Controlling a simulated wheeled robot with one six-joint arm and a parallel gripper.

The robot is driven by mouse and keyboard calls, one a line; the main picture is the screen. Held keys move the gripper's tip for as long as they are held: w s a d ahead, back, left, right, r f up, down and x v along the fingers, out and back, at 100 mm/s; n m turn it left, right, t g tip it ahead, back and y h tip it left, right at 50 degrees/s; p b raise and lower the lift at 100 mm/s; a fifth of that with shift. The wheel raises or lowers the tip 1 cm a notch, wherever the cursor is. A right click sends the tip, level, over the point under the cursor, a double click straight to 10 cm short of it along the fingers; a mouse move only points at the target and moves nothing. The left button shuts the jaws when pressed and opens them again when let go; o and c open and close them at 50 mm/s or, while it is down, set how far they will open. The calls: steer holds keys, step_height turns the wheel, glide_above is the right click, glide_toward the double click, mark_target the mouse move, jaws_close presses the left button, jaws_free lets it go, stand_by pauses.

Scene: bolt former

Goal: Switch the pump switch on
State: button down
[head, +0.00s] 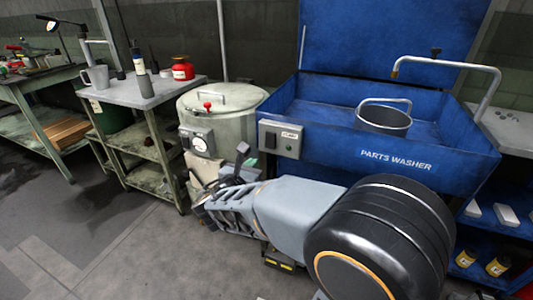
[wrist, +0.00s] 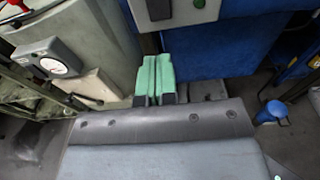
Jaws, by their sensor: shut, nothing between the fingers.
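The pump switch is a black rocker (head: 270,140) on a grey control box (head: 281,124) on the front of the blue parts washer (head: 345,150). The box also has a small label and a round indicator. In the wrist view the black rocker (wrist: 158,9) is at the top edge, beside a green round indicator (wrist: 199,3); the top of the box is cut off. My gripper (wrist: 153,77) has green fingertips held together with nothing between them. It is below the rocker in the wrist view, apart from it. In the head view my gripper (head: 248,158) is low and left of the box.
A pale drum (head: 220,105) with a red knob and a gauge box (head: 200,142) stands left of the washer. A metal bench (head: 145,90) with a mug and bottles is further left. A basket (head: 383,118) sits in the washer. Open floor lies at the front left.

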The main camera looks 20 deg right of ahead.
mark_target(269, 147)
steer(key=b+x, duration=0.2)
steer(key=x, duration=0.8)
steer(key=shift+w+d+b, duration=0.1)
steer(key=shift+d+b, duration=0.05)
steer(key=shift+b, duration=0.2)
steer(key=shift+f, duration=0.1)
